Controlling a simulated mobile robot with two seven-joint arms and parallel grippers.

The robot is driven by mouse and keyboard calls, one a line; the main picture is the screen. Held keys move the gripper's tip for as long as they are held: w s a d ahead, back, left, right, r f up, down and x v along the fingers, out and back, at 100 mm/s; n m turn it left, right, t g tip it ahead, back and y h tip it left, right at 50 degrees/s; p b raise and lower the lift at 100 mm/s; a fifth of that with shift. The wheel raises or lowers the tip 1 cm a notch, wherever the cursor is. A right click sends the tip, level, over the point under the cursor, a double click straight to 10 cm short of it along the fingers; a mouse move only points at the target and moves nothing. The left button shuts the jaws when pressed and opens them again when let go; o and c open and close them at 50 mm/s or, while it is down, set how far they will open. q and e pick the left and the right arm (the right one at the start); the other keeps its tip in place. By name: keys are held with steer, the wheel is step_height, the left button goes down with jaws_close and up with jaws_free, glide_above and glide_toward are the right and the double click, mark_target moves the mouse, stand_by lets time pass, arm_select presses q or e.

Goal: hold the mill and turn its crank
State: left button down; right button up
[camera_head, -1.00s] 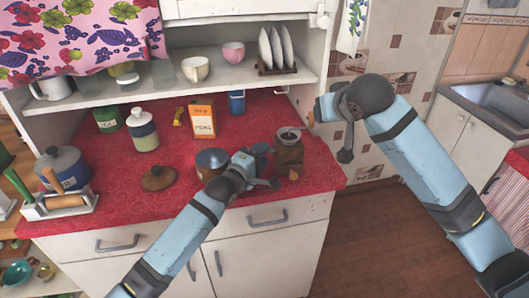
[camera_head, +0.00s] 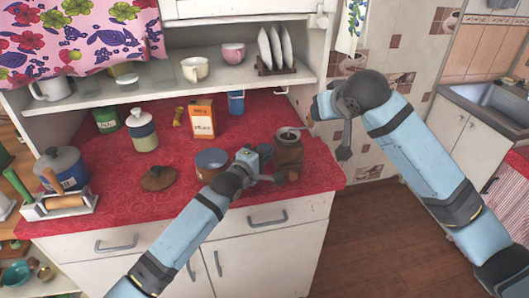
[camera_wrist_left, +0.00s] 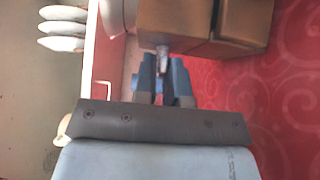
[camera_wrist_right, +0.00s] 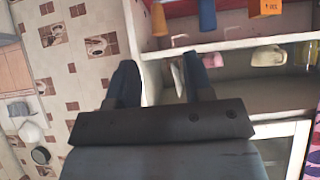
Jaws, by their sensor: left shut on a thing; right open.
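The brown mill (camera_head: 289,155) stands near the right front of the red counter, with a metal bowl and crank (camera_head: 300,129) on top. My left gripper (camera_head: 275,180) is at the mill's front left side. In the left wrist view its fingers (camera_wrist_left: 166,75) are shut on the mill where a small metal knob sticks out. The mill's top is outside that view. My right gripper (camera_head: 325,128) is open, right of the mill and apart from it. In the right wrist view its fingers (camera_wrist_right: 160,80) are wide apart with nothing between them.
A pot (camera_head: 212,160) stands left of the mill, with a lid (camera_head: 158,178) farther left. An orange box (camera_head: 202,118) and a blue cup (camera_head: 236,103) stand behind. The shelf above holds cups and a plate rack (camera_head: 276,70). The counter's right edge is close to the mill.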

steer(key=w+r+g, duration=0.1)
steer(key=w, duration=0.1)
steer(key=w+a+r+g+h, duration=0.1)
steer(key=w+g, duration=0.1)
steer(key=w+a+r+g, duration=0.1)
steer(key=w, duration=0.2)
steer(key=shift+a+r+g, duration=0.1)
steer(key=shift+r+g, duration=0.15)
steer(key=shift+g, duration=0.05)
steer(key=shift+w+r+g+h, duration=0.25)
steer(key=shift+r+g+h, duration=0.05)
steer(key=shift+f, duration=4.7)
steer(key=c, duration=0.7)
